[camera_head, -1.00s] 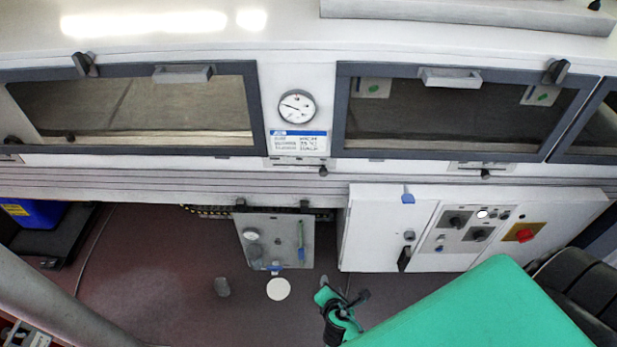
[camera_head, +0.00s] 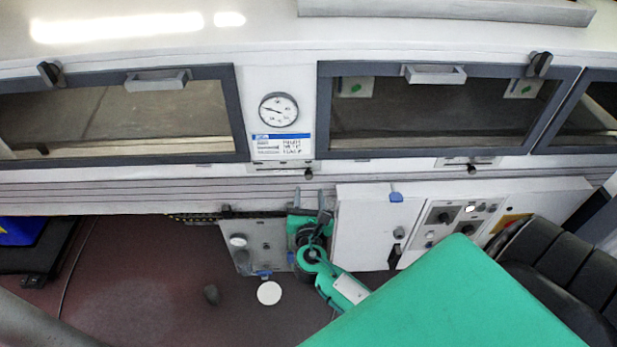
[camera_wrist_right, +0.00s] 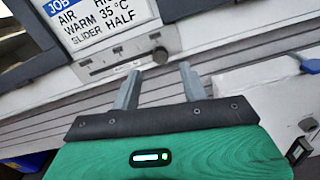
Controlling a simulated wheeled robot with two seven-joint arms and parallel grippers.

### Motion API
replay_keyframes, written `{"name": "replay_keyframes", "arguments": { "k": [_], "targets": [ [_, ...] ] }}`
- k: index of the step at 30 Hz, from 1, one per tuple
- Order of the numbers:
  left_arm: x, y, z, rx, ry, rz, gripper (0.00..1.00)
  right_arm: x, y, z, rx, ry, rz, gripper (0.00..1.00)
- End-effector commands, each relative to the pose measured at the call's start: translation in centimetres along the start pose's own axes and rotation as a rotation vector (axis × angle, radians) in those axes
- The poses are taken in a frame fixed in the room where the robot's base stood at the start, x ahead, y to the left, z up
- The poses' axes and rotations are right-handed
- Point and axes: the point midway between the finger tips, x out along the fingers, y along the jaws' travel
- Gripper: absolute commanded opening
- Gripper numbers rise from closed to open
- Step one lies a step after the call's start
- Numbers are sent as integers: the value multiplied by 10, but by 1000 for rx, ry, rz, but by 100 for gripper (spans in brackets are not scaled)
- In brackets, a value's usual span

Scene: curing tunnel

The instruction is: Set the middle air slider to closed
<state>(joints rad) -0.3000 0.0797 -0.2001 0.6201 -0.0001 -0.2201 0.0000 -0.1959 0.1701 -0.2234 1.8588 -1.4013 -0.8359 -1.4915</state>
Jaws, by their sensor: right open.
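The middle air slider (camera_head: 283,169) is a pale slotted plate under the dial gauge, between the two large windows. Its dark round knob shows in the right wrist view (camera_wrist_right: 160,54), toward the right end of the slot. My right gripper (camera_head: 309,193) is open and empty, just below the slider in the head view. In the right wrist view its two grey fingers (camera_wrist_right: 160,82) point up at the plate, and the knob appears between them. I cannot tell the gap in depth; no contact is evident. My left gripper is not in view.
A job card (camera_wrist_right: 95,20) above the slider reads "WARM 35°C" and "SLIDER HALF". Another slider knob (camera_head: 472,169) sits further right. A white control cabinet (camera_head: 365,230) and a grey hanging panel (camera_head: 262,240) lie below the rail, close to my right arm.

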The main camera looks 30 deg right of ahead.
Motion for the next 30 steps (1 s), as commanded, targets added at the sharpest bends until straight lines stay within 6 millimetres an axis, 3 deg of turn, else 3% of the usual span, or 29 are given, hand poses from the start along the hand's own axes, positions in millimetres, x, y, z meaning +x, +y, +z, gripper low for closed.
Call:
{"name": "replay_keyframes", "arguments": {
  "k": [3,9,21,22,28,30],
  "targets": [
    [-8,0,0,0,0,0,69,24,1,3,-1,-2,0,44],
    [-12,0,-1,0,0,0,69,50,0,1,0,1,-1,44],
    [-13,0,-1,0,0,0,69,59,0,-1,1,1,0,44],
    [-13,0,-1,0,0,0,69,59,0,-1,1,1,0,42],
    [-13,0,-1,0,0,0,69,58,0,-1,1,1,0,3],
    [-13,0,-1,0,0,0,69,58,0,-1,1,1,0,0]
  ]
}}
